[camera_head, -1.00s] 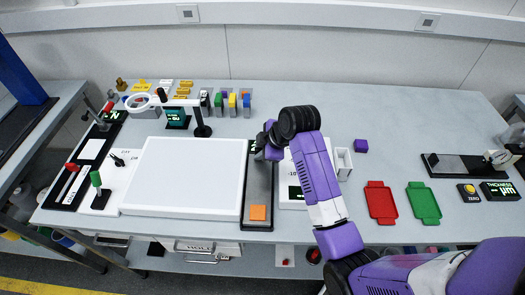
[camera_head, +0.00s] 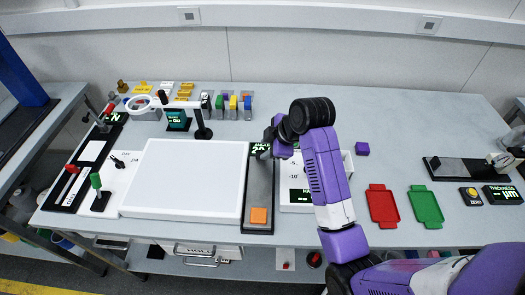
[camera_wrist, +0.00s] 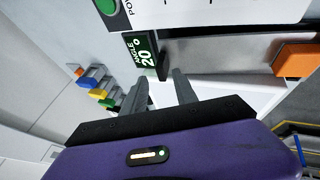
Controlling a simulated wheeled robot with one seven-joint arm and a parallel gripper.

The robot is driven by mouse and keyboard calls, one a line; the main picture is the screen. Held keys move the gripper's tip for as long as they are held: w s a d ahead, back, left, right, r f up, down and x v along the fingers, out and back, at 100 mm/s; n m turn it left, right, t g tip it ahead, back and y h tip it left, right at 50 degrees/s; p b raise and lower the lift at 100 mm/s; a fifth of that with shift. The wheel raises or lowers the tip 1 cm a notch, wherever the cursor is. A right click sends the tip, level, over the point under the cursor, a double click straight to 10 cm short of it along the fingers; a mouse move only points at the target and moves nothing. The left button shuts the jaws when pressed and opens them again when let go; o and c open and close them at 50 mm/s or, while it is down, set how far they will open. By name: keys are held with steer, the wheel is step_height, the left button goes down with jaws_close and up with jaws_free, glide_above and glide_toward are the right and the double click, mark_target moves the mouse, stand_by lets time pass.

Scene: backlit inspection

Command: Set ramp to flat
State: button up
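The ramp (camera_head: 259,188) is a long dark grey strip right of the big white panel in the head view. An orange block (camera_head: 258,215) lies on its near end. An angle display (camera_head: 261,149) stands at its far end; in the wrist view this display (camera_wrist: 143,52) reads 20°. The ramp (camera_wrist: 222,51) and orange block (camera_wrist: 297,60) also show there. My gripper (camera_head: 264,153) is over the ramp's far end. In the wrist view its two fingers (camera_wrist: 162,82) are apart, with nothing seen between them. Whether they touch the ramp is unclear.
The white panel (camera_head: 185,178) borders the ramp on the left, and a white card with a display (camera_head: 299,196) lies on the right. A lamp arm (camera_head: 180,103) and colored blocks (camera_head: 232,104) stand behind. Red (camera_head: 382,205) and green (camera_head: 425,206) trays lie to the right.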

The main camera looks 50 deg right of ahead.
steer(key=v, duration=0.3)
steer(key=shift+s+r, duration=0.15)
steer(key=shift+r, duration=0.05)
steer(key=shift+c, duration=0.2)
